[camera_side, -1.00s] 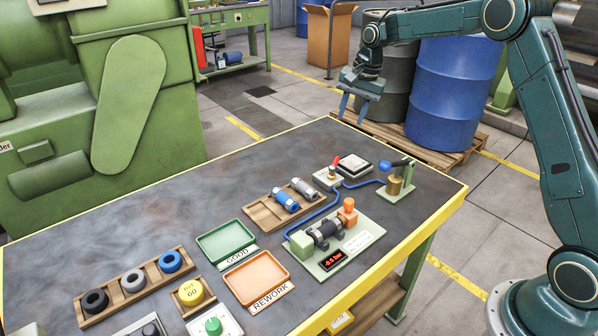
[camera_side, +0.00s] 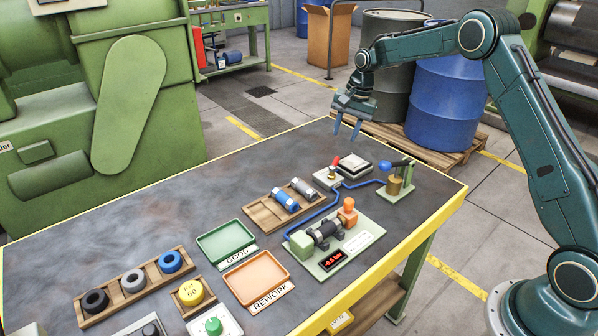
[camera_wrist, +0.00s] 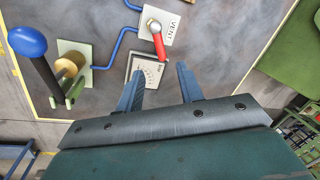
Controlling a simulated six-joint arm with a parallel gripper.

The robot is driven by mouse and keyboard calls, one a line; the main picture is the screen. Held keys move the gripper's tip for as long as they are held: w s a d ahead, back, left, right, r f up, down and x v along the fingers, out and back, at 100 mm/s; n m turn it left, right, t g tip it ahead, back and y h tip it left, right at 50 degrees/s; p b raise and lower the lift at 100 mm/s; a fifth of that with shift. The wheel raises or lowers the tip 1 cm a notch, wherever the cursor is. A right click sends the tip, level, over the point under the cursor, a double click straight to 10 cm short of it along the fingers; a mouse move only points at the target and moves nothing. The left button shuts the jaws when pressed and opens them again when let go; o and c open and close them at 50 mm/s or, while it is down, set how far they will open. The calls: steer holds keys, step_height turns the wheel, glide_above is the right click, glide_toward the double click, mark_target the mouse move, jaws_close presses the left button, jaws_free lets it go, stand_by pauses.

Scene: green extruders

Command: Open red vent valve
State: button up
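The red vent valve (camera_side: 335,162) is a small red lever on a brass body on a white plate near the far edge of the bench. In the wrist view the red lever (camera_wrist: 157,45) lies ahead of the fingers, on a plate marked VENT (camera_wrist: 160,24). My gripper (camera_side: 347,131) hangs above the far edge of the bench, above and beyond the valve. Its blue fingers are apart with nothing between them, as the wrist view (camera_wrist: 161,80) also shows. The gripper does not touch the lever.
A square gauge (camera_side: 354,164) stands just beside the valve. A blue-knobbed lever press (camera_side: 396,179) is to its right. A blue tube (camera_side: 325,207) runs to the test fixture (camera_side: 327,236). Drums (camera_side: 450,95) stand behind the bench.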

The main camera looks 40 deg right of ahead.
mark_target(336, 160)
steer(key=f, duration=0.3)
steer(key=w+f, duration=0.1)
steer(key=f, duration=0.2)
steer(key=a+f, duration=0.1)
steer(key=f, duration=0.2)
steer(key=shift+w+f, duration=0.2)
steer(key=shift+w, duration=0.1)
jaws_close()
